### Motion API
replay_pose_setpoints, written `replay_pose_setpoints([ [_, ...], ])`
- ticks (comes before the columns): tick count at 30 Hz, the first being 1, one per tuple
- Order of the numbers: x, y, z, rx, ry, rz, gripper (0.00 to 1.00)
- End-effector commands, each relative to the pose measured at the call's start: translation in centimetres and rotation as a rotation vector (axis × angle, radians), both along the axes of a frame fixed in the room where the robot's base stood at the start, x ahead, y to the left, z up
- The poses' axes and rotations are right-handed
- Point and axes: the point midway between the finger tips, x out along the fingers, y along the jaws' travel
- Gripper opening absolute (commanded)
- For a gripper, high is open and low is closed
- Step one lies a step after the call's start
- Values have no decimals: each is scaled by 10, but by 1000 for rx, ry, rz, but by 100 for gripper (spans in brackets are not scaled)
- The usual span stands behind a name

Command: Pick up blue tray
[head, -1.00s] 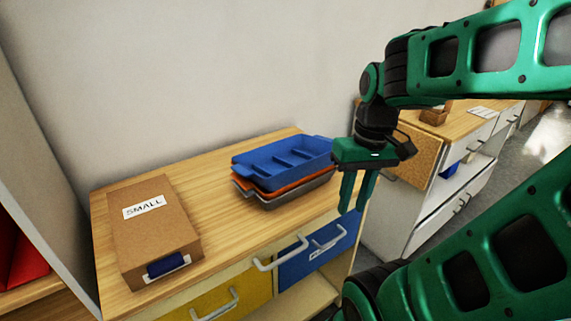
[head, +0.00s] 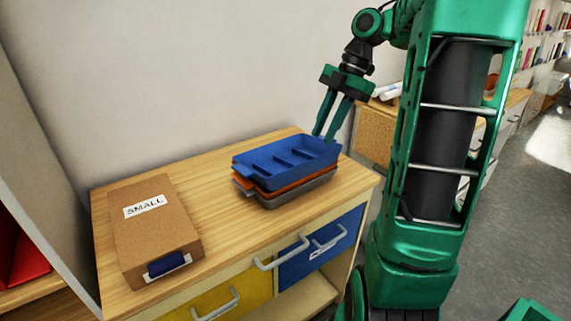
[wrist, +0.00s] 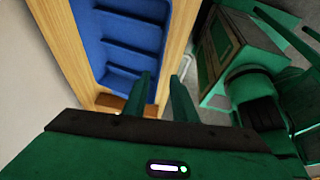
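The blue tray (head: 262,172) is the top one in a stack on the wooden cabinet top. It is shallow, with raised ridges inside. Under it are an orange tray (head: 290,187) and a grey tray (head: 300,193). My gripper (head: 325,135) is open and empty, pointing down at the tray's far right end. In the wrist view the blue tray (wrist: 130,22) fills the upper middle. My two fingers (wrist: 163,88) are apart there, the left one overlapping the tray's end and the right one outside it. I cannot tell whether they touch the rim.
A cardboard box (head: 155,230) labelled SMALL lies at the left of the cabinet top (head: 222,232). A wall (head: 200,80) stands close behind the stack. Yellow (head: 235,300) and blue (head: 325,243) drawers with protruding handles are in front. A corkboard-sided cabinet (head: 372,130) stands to the right.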

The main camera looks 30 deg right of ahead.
Motion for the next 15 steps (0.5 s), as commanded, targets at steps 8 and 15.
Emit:
replay_pose_setpoints([
  [8,1,14,-31,0,3,-2,25],
  [15,1,20,-43,-2,3,-3,25],
])
